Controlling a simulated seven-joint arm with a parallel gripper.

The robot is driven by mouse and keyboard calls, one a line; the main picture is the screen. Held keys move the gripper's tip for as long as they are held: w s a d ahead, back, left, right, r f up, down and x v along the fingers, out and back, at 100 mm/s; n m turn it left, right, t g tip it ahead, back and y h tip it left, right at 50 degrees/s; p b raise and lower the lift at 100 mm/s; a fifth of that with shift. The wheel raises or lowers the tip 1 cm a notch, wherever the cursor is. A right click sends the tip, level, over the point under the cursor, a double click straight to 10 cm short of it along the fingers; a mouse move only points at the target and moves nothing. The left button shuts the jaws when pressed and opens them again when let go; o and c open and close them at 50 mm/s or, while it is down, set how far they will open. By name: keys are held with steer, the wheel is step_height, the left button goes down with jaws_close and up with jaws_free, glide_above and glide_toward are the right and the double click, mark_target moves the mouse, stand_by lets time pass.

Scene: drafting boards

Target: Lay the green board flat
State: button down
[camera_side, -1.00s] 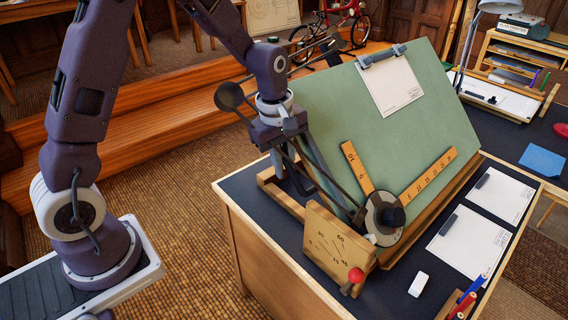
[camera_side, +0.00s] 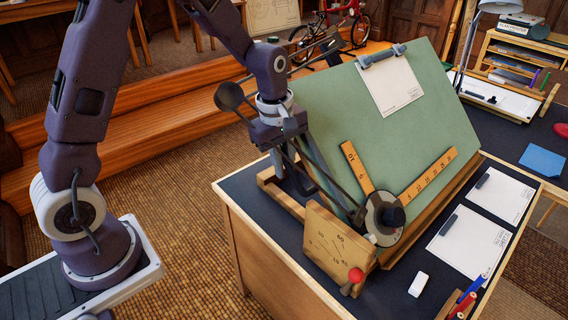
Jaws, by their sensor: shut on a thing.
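The green board (camera_side: 400,135) stands steeply tilted on the desk, its top edge raised at the back and its lower edge on a wooden ledge. My gripper (camera_side: 291,178) points down at the board's left edge and looks shut on it; dark rods partly hide the fingertips, so the exact contact is unclear. A wooden angle plate (camera_side: 332,242) with degree marks stands at the front left corner. A lever with a red knob (camera_side: 355,274) sits at the plate's lower right.
A drafting head (camera_side: 384,218) with two orange rulers lies on the board, its dark linkage running past my gripper to a disc (camera_side: 228,97). Paper (camera_side: 390,84) is clipped near the top. Sheets (camera_side: 470,238), an eraser (camera_side: 418,284) and pens lie at the desk's right.

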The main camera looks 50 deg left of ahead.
stand_by(0.6)
steer(key=a+f+h, duration=0.2)
steer(key=f, duration=0.4)
steer(key=a+f+h, duration=0.3)
steer(key=f, duration=0.4)
steer(key=a+f+h, duration=0.3)
steer(key=f, duration=0.3)
steer(key=shift+f+n, duration=0.15)
steer(key=shift+n, duration=0.15)
steer(key=shift+f+h, duration=0.5)
steer(key=shift+f, duration=0.75)
steer(key=shift+s+f, duration=0.1)
steer(key=shift+f, duration=0.05)
steer(key=c, duration=1.7)
jaws_free()
steer(key=o, duration=0.3)
